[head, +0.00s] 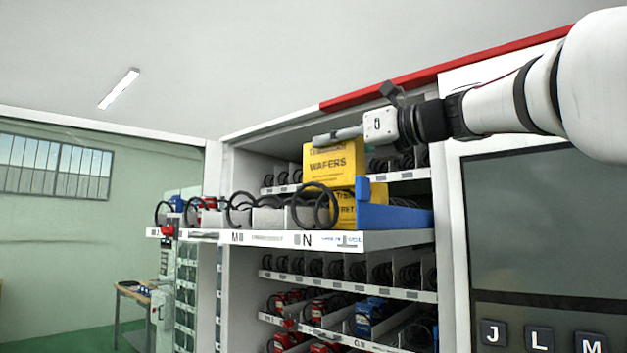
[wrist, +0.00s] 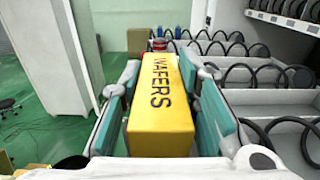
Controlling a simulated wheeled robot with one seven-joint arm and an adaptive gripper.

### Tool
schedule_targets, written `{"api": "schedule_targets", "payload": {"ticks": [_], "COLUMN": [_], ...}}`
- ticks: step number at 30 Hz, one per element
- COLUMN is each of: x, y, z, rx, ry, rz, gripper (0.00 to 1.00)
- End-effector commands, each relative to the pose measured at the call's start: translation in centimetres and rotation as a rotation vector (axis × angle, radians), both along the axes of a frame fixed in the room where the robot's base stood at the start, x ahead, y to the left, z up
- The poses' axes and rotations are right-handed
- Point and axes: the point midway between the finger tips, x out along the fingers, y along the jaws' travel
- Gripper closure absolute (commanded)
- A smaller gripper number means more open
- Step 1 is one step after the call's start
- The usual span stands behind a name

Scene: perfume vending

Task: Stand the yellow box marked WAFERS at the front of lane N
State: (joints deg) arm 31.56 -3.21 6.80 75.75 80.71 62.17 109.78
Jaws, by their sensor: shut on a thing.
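The yellow box marked WAFERS (head: 331,168) is upright in my gripper (head: 340,135), in front of the upper shelf. In the wrist view the WAFERS box (wrist: 160,104) lies between the two teal finger pads, which press on its sides. In the head view its lower edge appears just above the black coil (head: 315,207) of lane N; I cannot tell how far it is from the shelf. The lane label N (head: 306,240) is on the front strip of the pulled-out tray (head: 265,237). A second yellow surface with print (head: 345,212) shows below the box, partly hidden by the coil.
A blue object (head: 392,217) lies along the tray's right side, with an upright blue part. Lane M (head: 237,237) is to the left, with its own coil. Stocked shelves (head: 350,288) are below. A dark panel with letter keys (head: 538,339) stands at right.

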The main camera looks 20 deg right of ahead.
Motion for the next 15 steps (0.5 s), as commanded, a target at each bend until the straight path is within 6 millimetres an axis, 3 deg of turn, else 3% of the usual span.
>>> {"api": "schedule_targets", "payload": {"ticks": [11,15], "x": [0.0,-0.1], "y": [0.0,0.0], "z": [-4.2,-4.7], "rx": [0.0,0.0], "ry": [0.001,-0.001], "rz": [-0.002,-0.001], "gripper": [1.0,1.0]}}
